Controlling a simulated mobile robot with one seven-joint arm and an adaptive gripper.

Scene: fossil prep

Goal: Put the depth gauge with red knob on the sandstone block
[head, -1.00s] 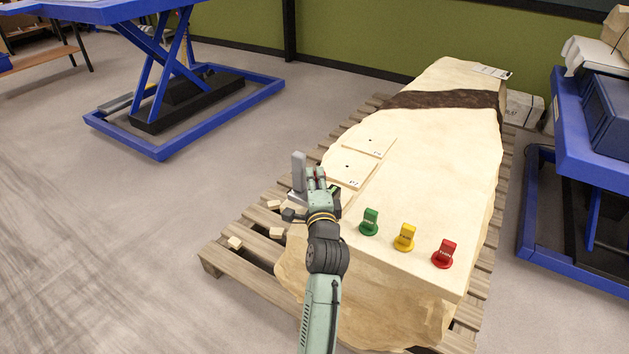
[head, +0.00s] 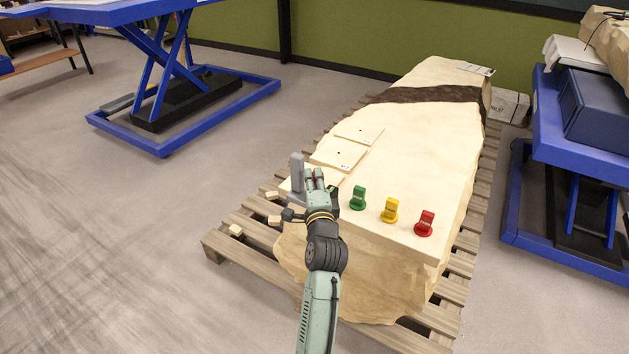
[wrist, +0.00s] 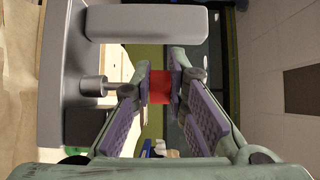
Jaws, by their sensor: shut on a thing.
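The depth gauge (head: 297,174) is grey with an upright post and shows just left of my gripper in the head view. In the wrist view the grey gauge body (wrist: 62,75) fills the left side, and its red knob (wrist: 160,87) sits between my fingertips. My gripper (head: 316,178) is shut on that red knob. The pale sandstone block (head: 425,150) has a dark band across it and lies on a wooden pallet. The gauge shows at the block's near left corner; whether its base touches the block I cannot tell.
Green (head: 358,198), yellow (head: 390,210) and red (head: 425,223) markers stand along the block's near end. Thin plates (head: 338,154) lie on its left side. Small chips lie on the pallet (head: 240,252). Blue lift tables stand at left (head: 190,85) and right (head: 575,215).

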